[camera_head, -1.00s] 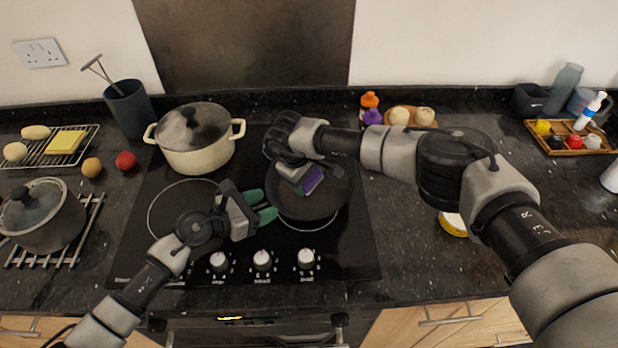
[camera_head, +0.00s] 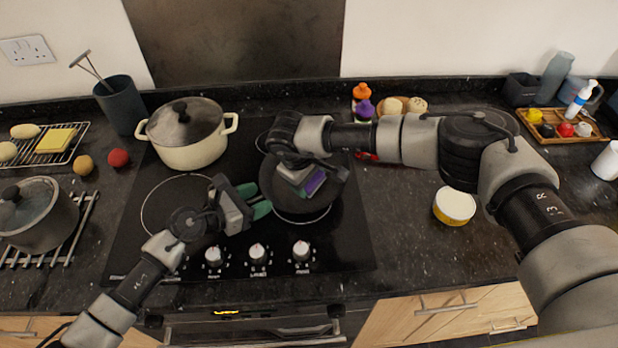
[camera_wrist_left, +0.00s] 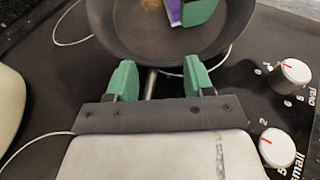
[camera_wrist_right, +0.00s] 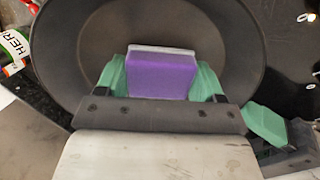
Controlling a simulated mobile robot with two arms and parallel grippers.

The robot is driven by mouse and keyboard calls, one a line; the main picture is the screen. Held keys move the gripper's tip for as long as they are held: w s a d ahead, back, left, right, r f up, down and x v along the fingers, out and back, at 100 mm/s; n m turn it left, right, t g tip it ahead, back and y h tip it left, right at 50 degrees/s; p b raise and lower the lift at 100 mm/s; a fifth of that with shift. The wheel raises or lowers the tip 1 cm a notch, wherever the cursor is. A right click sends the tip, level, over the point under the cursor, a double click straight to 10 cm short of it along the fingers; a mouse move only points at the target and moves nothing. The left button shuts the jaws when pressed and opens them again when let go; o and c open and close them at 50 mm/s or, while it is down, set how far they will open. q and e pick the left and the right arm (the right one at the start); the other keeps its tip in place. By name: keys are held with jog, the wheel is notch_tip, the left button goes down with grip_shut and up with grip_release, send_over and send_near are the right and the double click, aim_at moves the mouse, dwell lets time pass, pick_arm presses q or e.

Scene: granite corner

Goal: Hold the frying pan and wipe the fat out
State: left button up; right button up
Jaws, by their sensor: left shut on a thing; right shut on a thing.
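The dark frying pan (camera_head: 303,207) sits on the right side of the black hob. My left gripper (camera_head: 258,201) is shut on the pan's handle (camera_wrist_left: 151,84), close to the rim. My right gripper (camera_head: 314,180) reaches over the pan and is shut on a purple sponge (camera_wrist_right: 162,76) with a pale edge. The sponge is inside the pan; whether it touches the pan floor is hard to tell. A faint brownish patch (camera_wrist_left: 150,5) shows on the pan floor in the left wrist view. My right arm and gripper hide the pan's far side in the head view.
A lidded cream pot (camera_head: 188,150) stands behind and left of the pan. Hob knobs (camera_head: 257,254) line the front. A grey lidded pan (camera_head: 36,225) rests on a rack at left. A yellow-and-white tub (camera_head: 454,206) stands on the clear counter at right, near my right arm.

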jog(key=shift+v, duration=2.4)
jog(key=shift+a, duration=0.1)
jog(key=shift+v, duration=1.5)
jog(key=shift+w, duration=0.1)
jog(key=m, duration=0.1)
jog(key=w+m, duration=0.1)
jog(key=m, duration=0.1)
jog(key=w+m, duration=0.1)
jog(key=m, duration=0.1)
jog(key=shift+w+d+f+m, duration=0.3)
jog(key=shift+f+m, duration=0.35)
jog(key=shift+f, duration=0.3)
jog(key=shift+w+d+f+m, duration=0.2)
jog(key=shift+w+f+m, duration=0.25)
jog(key=shift+f+m, duration=0.4)
jog(key=shift+w+d+f+m, duration=0.3)
jog(key=shift+f+m, duration=0.2)
jog(key=shift+f, duration=0.55)
